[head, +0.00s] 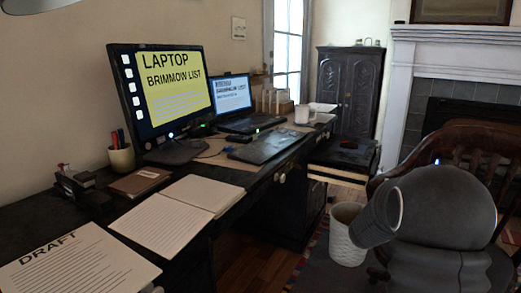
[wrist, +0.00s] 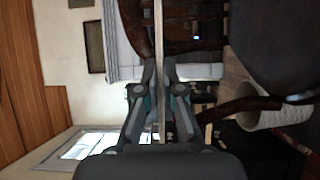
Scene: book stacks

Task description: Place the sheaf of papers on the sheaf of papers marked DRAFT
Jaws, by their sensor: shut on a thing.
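A sheaf of papers marked DRAFT (head: 80,268) lies flat on the near left part of the dark desk in the head view, cut off by the picture's bottom edge. In the wrist view my gripper (wrist: 159,68) is shut on a thin pale sheaf of papers (wrist: 159,30), seen edge-on as a narrow strip between the fingers. My gripper and the held sheaf do not show in the head view, where only my dark arm shows at the right. How far the held sheaf is from the DRAFT sheaf cannot be told.
An open notebook (head: 158,225) and a brown book (head: 140,181) lie beyond the DRAFT sheaf. A pen cup (head: 121,158), a monitor (head: 165,90), a laptop (head: 233,97) and a mug (head: 305,115) stand farther back. A pale wastebasket (head: 343,236) and a wooden chair (head: 465,150) are at the right.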

